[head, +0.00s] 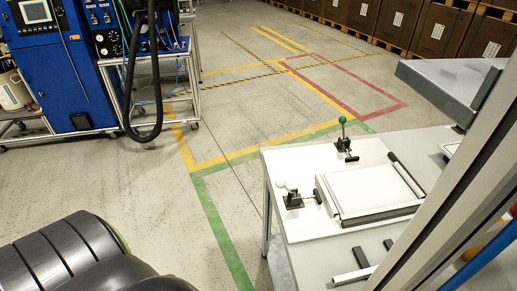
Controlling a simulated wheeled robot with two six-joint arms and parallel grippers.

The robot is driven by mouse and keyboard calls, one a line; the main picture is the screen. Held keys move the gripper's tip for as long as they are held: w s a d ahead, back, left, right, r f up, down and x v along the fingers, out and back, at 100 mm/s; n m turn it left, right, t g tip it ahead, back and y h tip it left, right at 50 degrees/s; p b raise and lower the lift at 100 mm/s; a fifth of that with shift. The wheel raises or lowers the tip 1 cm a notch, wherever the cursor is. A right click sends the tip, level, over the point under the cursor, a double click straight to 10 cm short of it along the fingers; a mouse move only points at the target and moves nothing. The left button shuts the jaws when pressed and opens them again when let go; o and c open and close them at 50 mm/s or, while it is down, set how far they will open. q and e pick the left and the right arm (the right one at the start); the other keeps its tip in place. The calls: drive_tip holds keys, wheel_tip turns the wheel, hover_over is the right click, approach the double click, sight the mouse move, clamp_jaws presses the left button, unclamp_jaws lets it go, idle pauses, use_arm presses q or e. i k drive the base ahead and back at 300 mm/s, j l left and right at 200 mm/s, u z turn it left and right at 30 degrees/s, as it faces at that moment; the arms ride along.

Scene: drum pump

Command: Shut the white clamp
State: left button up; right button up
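The white clamp (292,199) is a small black toggle clamp with a white ball knob. It stands at the left edge of the white board on the table. Its knob sits up and to the left of its base, and its short arm points right toward the framed plate (370,190). I cannot tell whether the arm presses on the frame. A similar clamp with a green knob (343,121) stands behind it, its handle upright. Neither of my grippers is in view.
The table (305,248) stands at the lower right, with dark and light bars (357,270) at its front. A grey slab (440,85) and a slanting metal post (450,180) are at the right. A blue machine (65,75) stands at the back left. The middle floor is clear.

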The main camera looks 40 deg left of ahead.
sight(280, 183)
drive_tip(key=u, duration=1)
drive_tip(key=k+j, duration=0.1)
drive_tip(key=j, duration=0.7)
drive_tip(key=k+j, duration=0.15)
drive_tip(key=j, duration=0.25)
drive_tip(key=j+z, duration=0.05)
